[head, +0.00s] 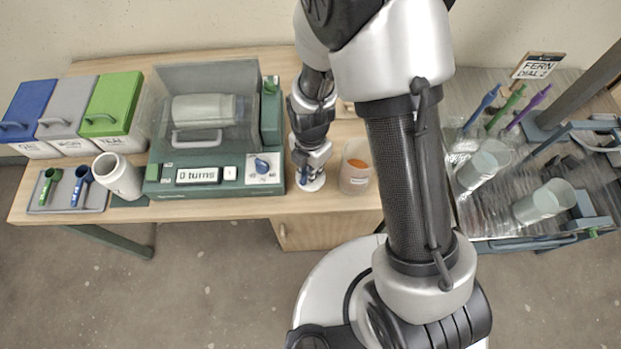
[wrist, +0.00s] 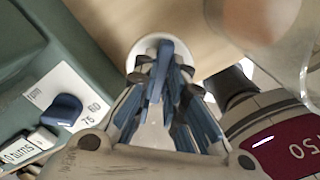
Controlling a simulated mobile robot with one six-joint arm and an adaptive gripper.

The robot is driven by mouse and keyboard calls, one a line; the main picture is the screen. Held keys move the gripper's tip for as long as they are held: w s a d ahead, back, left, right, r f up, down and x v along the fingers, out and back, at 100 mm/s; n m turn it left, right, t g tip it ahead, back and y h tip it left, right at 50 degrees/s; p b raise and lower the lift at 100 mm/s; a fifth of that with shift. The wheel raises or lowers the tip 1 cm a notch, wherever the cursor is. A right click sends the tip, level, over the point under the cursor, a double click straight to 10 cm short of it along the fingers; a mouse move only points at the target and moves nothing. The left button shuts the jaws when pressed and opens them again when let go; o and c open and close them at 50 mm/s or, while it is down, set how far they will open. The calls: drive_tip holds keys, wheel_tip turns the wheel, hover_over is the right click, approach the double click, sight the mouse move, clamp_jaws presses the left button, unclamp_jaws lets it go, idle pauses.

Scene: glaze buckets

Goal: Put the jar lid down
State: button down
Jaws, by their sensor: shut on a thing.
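The jar lid (wrist: 149,44) is a white round disc in the wrist view, beyond my fingertips and partly covered by them. My gripper (wrist: 160,65) is shut on it with blue-padded fingers. In the head view my gripper (head: 306,158) points down between the green machine and a clear cup, with the white lid (head: 312,184) under its tip near the table's front edge. I cannot tell whether the lid touches the table. A white open jar (head: 121,180) stands left of the machine.
The green machine (head: 222,190) reads "0 turns" and has a blue dial (head: 262,165). A clear cup with orange contents (head: 355,172) stands close right of my gripper. Three lidded bins (head: 112,104) and a small tray (head: 65,205) are at left. A rack with cups (head: 545,203) is at right.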

drive_tip(key=shift+f+b, duration=0.7)
drive_tip(key=shift+f, duration=1.5)
drive_tip(key=shift+f, duration=0.2)
drive_tip(key=c, duration=1.7)
unclamp_jaws()
drive_tip(key=shift+o, duration=0.2)
drive_tip(key=shift+r, duration=0.15)
wheel_tip(320, 180, up, 12)
drive_tip(key=p, duration=0.4)
drive_tip(key=shift+r, duration=0.1)
